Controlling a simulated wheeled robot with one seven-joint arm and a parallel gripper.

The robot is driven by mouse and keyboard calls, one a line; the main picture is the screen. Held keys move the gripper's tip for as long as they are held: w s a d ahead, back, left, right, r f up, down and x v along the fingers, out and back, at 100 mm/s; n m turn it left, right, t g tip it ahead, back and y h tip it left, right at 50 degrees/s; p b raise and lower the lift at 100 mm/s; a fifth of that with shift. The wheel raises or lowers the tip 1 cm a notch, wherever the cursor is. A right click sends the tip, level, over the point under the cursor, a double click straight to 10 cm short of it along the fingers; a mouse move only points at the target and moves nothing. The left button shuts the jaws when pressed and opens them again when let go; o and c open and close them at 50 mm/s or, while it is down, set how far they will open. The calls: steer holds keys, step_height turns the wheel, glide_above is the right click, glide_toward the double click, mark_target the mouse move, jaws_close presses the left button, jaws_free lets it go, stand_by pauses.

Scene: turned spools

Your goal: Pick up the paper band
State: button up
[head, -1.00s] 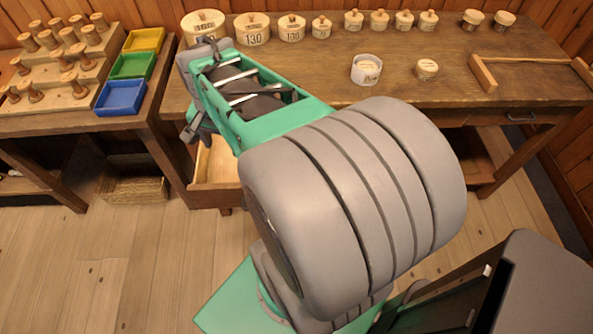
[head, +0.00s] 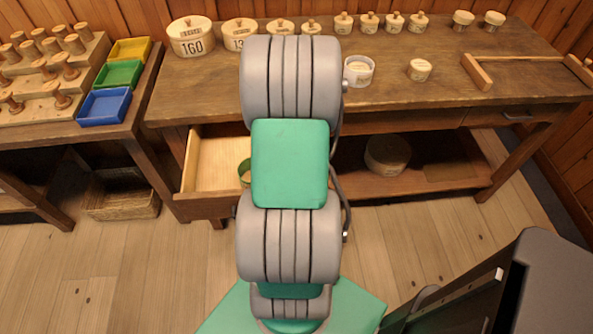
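A white, open-topped ring (head: 362,79), which looks like the paper band, stands on the workbench (head: 420,98) just right of my upper arm. Something pale with dark marks shows inside it; I cannot tell whether the two touch. My arm rises through the middle of the head view and hides part of the bench and of the drawer. My gripper is not in view, so its opening and its distance from the band cannot be seen.
An open drawer (head: 213,165) juts from the bench front, with a partly hidden olive round thing (head: 244,173) inside. A small lidded pot (head: 419,70) and a wooden frame (head: 476,73) stand to the right. Lidded pots line the back. Coloured trays (head: 105,107) stand left.

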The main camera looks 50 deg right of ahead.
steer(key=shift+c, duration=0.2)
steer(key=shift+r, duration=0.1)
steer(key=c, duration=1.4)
